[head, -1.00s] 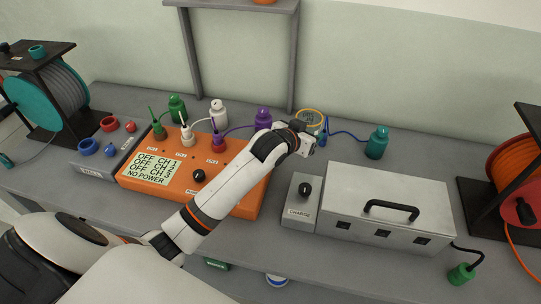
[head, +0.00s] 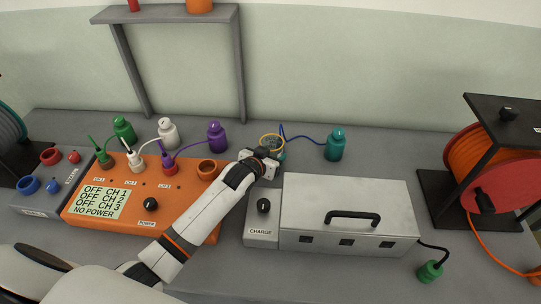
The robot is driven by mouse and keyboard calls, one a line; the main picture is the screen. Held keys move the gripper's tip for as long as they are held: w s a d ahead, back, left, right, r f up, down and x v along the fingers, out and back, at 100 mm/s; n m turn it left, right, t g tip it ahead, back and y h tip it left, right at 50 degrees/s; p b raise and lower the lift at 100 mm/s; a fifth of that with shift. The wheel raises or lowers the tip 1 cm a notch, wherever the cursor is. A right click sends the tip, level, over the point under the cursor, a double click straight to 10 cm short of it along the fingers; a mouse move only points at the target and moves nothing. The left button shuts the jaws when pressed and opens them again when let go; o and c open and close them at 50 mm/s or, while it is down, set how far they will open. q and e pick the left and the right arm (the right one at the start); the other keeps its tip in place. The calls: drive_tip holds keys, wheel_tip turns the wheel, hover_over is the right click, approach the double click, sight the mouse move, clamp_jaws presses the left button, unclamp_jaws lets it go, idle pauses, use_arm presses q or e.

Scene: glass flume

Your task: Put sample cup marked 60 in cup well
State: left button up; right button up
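I cannot read a 60 on anything in view, so I cannot pick out the sample cup. A round orange-brown ring with a dark opening (head: 207,170) sits on the back right of the orange meter box (head: 195,202); it may be the cup well. My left gripper (head: 272,157) is just right of that ring, above the bench behind the CHARGE box. Its fingers are small and partly hidden by my wrist, so its opening is unclear. A yellow ring (head: 271,139) and a blue cable (head: 300,137) show right beside it. My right gripper is out of view.
A metal case (head: 345,200) with a black handle stands beside the CHARGE box (head: 261,233). A teal bottle (head: 335,146) stands behind it. Green (head: 124,130), white (head: 168,133) and purple (head: 217,137) bottles stand behind the meter. An orange cable reel (head: 477,165) is at right.

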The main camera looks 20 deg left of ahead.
use_arm(q)
drive_tip(key=shift+f, duration=0.15)
drive_tip(key=o, duration=0.7)
drive_tip(key=shift+f, duration=0.15)
drive_tip(key=shift+c, duration=0.2)
drive_tip(key=o, duration=0.4)
